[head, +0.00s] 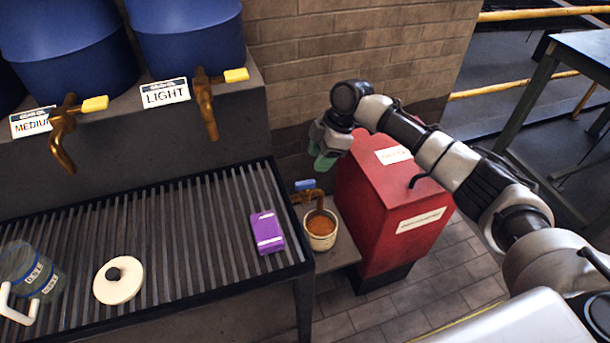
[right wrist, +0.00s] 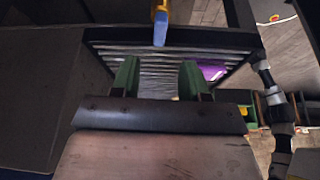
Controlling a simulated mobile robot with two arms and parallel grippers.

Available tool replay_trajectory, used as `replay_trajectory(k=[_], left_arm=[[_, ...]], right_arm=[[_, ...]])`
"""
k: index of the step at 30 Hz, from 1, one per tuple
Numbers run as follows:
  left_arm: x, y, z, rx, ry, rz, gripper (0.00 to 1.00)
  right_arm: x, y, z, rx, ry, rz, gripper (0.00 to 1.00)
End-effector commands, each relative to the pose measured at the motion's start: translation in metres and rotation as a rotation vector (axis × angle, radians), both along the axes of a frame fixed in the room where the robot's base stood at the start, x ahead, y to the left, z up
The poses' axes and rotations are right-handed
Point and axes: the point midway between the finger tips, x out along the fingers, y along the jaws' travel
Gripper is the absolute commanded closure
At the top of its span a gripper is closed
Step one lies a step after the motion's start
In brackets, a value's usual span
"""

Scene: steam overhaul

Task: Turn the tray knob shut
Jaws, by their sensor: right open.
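The tray knob (head: 305,185) is a small blue handle on a brass tap (head: 308,197) at the right end of the slatted tray (head: 150,235). In the right wrist view the blue knob (right wrist: 160,28) shows at the top, ahead of the fingers. My right gripper (head: 323,160) is open, above and a little right of the knob in the head view, apart from it. Its green fingers also show in the right wrist view (right wrist: 160,78), with nothing between them. My left gripper is not in view.
A cup with orange-brown contents (head: 321,229) stands under the tap on a small shelf (head: 343,252). A red cabinet (head: 390,200) is to the right. A purple packet (head: 267,232), a white lid (head: 118,280) and a labelled jar (head: 30,268) lie on the tray.

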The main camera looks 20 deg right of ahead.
Motion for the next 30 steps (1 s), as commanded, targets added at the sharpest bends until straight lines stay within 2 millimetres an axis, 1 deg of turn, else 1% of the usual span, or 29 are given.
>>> replay_trajectory(k=[1, 5, 8, 12, 18, 25, 26, 30], left_arm=[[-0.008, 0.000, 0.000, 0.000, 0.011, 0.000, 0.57], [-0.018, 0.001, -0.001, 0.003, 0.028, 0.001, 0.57], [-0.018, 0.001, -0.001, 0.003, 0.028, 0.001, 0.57], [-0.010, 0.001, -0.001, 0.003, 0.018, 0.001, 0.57], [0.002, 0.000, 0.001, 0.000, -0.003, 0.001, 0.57], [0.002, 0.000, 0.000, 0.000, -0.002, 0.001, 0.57], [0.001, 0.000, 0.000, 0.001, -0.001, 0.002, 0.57], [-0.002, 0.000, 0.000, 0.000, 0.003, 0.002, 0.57]], right_arm=[[0.000, 0.005, -0.010, 0.000, 0.004, 0.002, 0.55], [0.000, 0.014, -0.034, 0.000, 0.002, 0.001, 0.55], [0.001, 0.021, -0.050, 0.000, 0.002, 0.000, 0.55], [0.001, 0.028, -0.067, 0.000, 0.002, 0.000, 0.55], [0.002, 0.032, -0.077, 0.000, 0.000, 0.000, 0.55], [0.002, 0.032, -0.077, 0.000, -0.001, 0.000, 0.55], [0.002, 0.032, -0.077, 0.000, -0.001, 0.000, 0.58], [0.002, 0.032, -0.077, 0.000, -0.001, -0.001, 0.80]])
